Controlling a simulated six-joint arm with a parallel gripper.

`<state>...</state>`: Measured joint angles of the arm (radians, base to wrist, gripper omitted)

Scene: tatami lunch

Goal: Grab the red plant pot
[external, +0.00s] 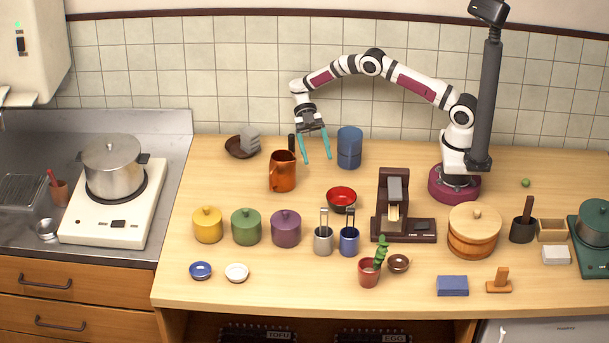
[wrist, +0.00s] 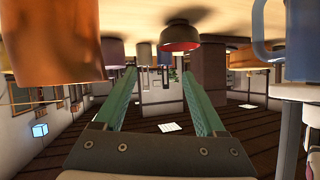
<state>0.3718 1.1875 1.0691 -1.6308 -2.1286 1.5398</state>
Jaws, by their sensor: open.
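The red plant pot (external: 369,274), with a green plant (external: 381,252) growing out of it, stands upright near the front edge of the wooden table, right of centre. My gripper (external: 318,159) is open and empty at the back of the table, between the copper pitcher and the blue cups, well behind and left of the pot. In the wrist view the two green fingers of my gripper (wrist: 159,76) are spread with nothing between them. I cannot clearly make out the pot in the wrist view.
The copper pitcher (external: 283,172) and blue cups (external: 349,148) flank my gripper. A red bowl (external: 341,198), blue canister (external: 348,241) and coffee machine (external: 405,229) stand between gripper and pot. A small brown bowl (external: 399,264) sits beside the pot.

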